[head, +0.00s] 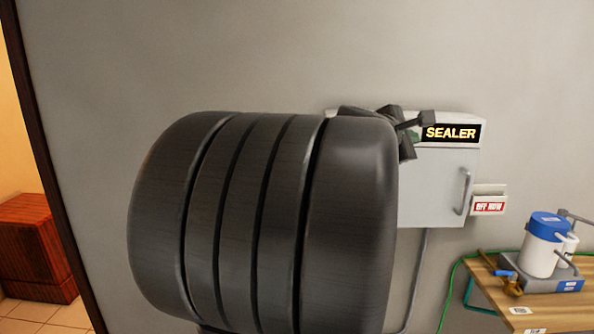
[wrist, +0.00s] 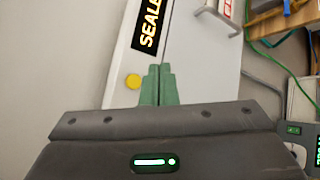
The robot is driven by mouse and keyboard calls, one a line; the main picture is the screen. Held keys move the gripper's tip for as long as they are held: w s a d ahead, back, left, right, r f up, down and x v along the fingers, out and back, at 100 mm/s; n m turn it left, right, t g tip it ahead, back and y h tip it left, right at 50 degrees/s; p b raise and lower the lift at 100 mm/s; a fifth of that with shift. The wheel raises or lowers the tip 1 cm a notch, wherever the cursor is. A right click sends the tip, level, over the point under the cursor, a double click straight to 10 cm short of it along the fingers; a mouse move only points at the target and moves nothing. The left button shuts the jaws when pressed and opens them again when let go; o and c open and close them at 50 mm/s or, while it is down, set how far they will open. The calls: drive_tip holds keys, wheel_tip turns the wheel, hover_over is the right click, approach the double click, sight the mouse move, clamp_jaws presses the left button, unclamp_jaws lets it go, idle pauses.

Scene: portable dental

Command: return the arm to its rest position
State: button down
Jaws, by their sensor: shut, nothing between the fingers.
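My gripper shows at the bottom of the wrist view, with its two green fingers (wrist: 158,84) together and nothing between them. The fingers lie in front of the white sealer cabinet (wrist: 200,60); I cannot tell if they touch it. In the head view, a large dark ribbed part of my arm fills the middle and hides the left part of the sealer cabinet (head: 440,185). A small dark end of my arm shows near the cabinet's top, left of the SEALER sign (head: 451,133).
A handle (head: 464,190) is on the cabinet's door. A red-and-white sign (head: 489,206) is beside it. A wooden table (head: 490,275) at right bears a blue-and-white container (head: 543,245) and a brass-coloured valve (head: 513,287). A red-brown box (head: 35,250) stands beyond the doorway at left.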

drive_tip(key=s, duration=0.3)
drive_tip(key=shift+s, duration=0.1)
